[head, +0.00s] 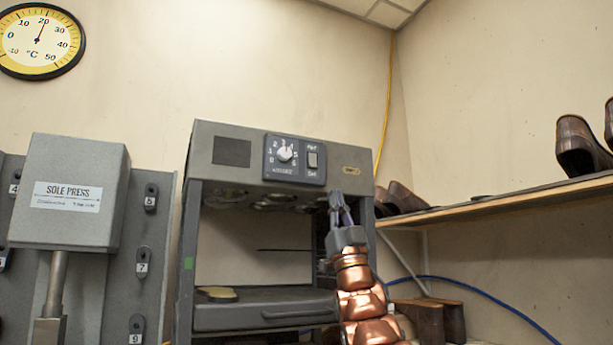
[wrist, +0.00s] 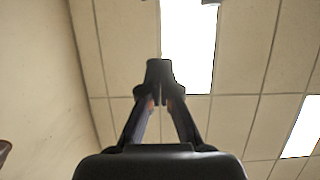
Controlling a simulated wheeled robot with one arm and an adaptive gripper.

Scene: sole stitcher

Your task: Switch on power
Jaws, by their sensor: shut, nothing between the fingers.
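A grey machine (head: 222,159) stands in the middle of the head view. Its dark control panel (head: 294,176) holds a white dial (head: 284,153) with numbers around it. A small rocker switch (head: 313,160) sits on the panel's right side, between two short labels too small to read surely. My gripper (head: 337,193) points up, below and right of the switch, apart from it in the picture. Its fingers are shut and empty; in the wrist view the fingertips (wrist: 160,72) meet against the ceiling. The wrist view does not show the switch.
A sole press (head: 75,195) stands at left, beside a panel with numbered tags. A wooden shelf (head: 500,208) with brown shoes (head: 580,147) runs along the right wall. A blue hose (head: 470,284) lies below it. A round thermometer (head: 38,62) hangs at upper left.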

